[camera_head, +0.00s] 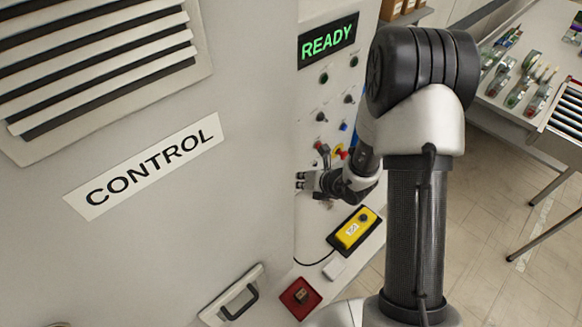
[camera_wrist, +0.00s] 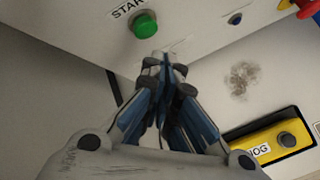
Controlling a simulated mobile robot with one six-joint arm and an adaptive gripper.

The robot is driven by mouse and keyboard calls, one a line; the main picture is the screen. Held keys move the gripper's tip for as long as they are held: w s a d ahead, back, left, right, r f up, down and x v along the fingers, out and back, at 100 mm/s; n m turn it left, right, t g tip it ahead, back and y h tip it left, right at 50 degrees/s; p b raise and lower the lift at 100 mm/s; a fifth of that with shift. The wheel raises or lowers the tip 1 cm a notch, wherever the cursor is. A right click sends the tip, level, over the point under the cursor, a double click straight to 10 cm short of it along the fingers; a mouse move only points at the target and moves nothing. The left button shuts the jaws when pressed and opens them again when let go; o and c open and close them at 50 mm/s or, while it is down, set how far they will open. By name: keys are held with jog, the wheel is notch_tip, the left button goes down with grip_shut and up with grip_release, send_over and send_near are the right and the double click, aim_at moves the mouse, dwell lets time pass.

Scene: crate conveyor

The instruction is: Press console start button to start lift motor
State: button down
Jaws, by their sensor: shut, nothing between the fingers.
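The green start button (camera_wrist: 145,24) shows in the wrist view on the pale console panel, under a partly cut-off label reading "STAR". My gripper (camera_wrist: 165,60) is shut and empty, with its fingertips just below and to the right of the button in that view. I cannot tell if they touch the panel. In the head view my gripper (camera_head: 303,181) is at the lower part of the console face (camera_head: 318,100), and the start button is not visible there. A display (camera_head: 328,41) at the console's top reads "READY" in green.
A yellow jog box (camera_head: 354,229) lies on the console ledge, also in the wrist view (camera_wrist: 268,148). A red tray (camera_head: 300,298) is nearer. A red knob on yellow (camera_wrist: 306,8) is at the upper right. A bench (camera_head: 530,100) stands far right; open floor lies between.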

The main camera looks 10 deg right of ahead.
jog(key=shift+w+a, duration=0.35)
jog(key=shift+w, duration=0.15)
dwell(1.2)
jog(key=shift+w+a, duration=0.25)
jog(key=shift+w, duration=0.1)
jog(key=shift+w+a+b, duration=0.25)
jog(key=shift+w+b, duration=0.05)
jog(key=shift+w, duration=0.1)
dwell(0.6)
dwell(0.4)
jog(key=shift+s+d, duration=0.55)
jog(key=shift+s, duration=0.15)
jog(key=shift+b, duration=0.3)
jog(key=s+d, duration=0.1)
jog(key=s, duration=0.1)
jog(key=s+d+b, duration=0.1)
jog(key=s, duration=0.1)
jog(key=shift+s+d, duration=0.1)
jog(key=shift+d, duration=0.25)
